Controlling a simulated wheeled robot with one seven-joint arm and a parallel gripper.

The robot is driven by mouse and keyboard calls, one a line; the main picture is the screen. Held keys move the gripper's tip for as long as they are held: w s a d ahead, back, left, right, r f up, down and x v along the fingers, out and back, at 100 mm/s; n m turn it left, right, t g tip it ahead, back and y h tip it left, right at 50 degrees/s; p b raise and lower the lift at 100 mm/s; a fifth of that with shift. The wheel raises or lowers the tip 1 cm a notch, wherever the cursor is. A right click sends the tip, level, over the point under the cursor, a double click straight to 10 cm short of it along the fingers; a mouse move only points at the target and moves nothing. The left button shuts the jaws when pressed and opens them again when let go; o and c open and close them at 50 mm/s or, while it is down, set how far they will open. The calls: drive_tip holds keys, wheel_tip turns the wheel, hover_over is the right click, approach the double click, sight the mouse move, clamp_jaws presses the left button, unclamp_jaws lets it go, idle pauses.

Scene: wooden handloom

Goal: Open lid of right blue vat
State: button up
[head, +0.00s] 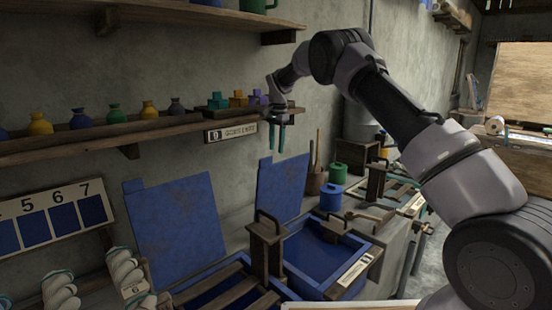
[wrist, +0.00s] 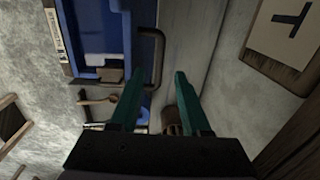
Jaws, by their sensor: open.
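The right blue vat (head: 322,262) stands at the lower middle of the head view, its dark blue inside showing. Its flat blue lid (head: 280,192) stands raised at the back, leaning toward the wall. My gripper (head: 276,148) is open and empty, fingers pointing down, above the raised lid and below the shelf end. In the wrist view, my gripper (wrist: 157,75) has its two green fingers spread with nothing between them. Blue vat parts (wrist: 108,35) show at the upper left there, and a dark loop handle (wrist: 160,50) lies just beyond the fingertips. I cannot tell whether anything touches.
A second blue lid (head: 175,225) stands upright to the left. A shelf (head: 150,130) with small pots runs along the wall beside my gripper. Wooden posts (head: 266,250) stand between the vats. A green canister (head: 338,173) and a blue canister (head: 331,197) stand to the right.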

drive_tip(key=shift+r, duration=1.45)
